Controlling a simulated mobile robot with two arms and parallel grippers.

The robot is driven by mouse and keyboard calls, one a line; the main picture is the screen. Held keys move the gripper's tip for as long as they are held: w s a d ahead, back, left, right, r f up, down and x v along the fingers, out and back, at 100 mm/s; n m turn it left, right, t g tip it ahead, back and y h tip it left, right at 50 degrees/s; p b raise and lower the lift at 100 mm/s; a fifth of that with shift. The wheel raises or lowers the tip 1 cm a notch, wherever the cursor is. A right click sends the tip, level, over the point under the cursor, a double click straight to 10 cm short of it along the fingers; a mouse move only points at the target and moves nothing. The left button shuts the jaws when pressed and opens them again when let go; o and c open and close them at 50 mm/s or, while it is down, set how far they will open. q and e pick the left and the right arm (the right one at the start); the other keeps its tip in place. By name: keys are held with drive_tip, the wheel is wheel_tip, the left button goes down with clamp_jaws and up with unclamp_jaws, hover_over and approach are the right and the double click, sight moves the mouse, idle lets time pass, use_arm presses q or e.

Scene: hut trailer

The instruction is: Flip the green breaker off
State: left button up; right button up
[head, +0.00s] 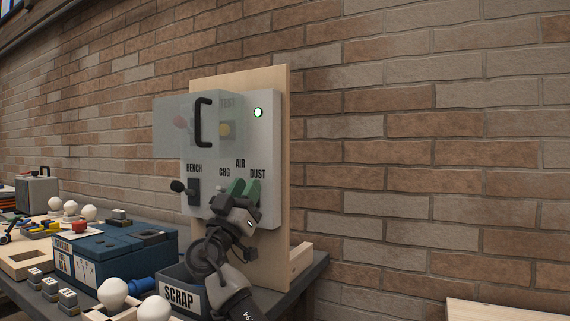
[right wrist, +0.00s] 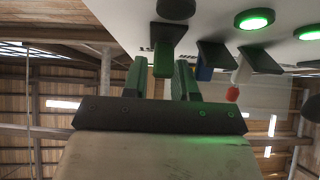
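A pale breaker panel (head: 272,160) stands upright on a wooden backboard, with labels BENCH, CHG, AIR and DUST. My right gripper (head: 244,187) is at the panel, just under the AIR and DUST labels; its green fingers hide the switches there. In the right wrist view, the fingers of the right gripper (right wrist: 160,72) are apart. A green breaker lever (right wrist: 164,60) extends from a dark base, its tip between the fingers, with gaps seen on both sides. Whether a finger touches it is unclear. A blue lever (right wrist: 205,72) is close beside the right finger. My left gripper is not in view.
A clear cover with a black handle (head: 203,122) is on the upper panel. A black BENCH lever (head: 193,190) is left of my gripper. A SCRAP bin (head: 181,297) and blue box (head: 115,252) stand below.

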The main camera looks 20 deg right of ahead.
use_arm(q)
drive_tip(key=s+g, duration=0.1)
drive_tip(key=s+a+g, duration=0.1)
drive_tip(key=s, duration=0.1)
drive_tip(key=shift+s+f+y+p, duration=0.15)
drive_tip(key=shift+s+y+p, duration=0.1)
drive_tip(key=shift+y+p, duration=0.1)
use_arm(e)
drive_tip(key=s+d+r, duration=0.7)
drive_tip(key=s+d, duration=0.1)
drive_tip(key=shift+s+r, duration=0.3)
drive_tip(key=shift+r, duration=0.1)
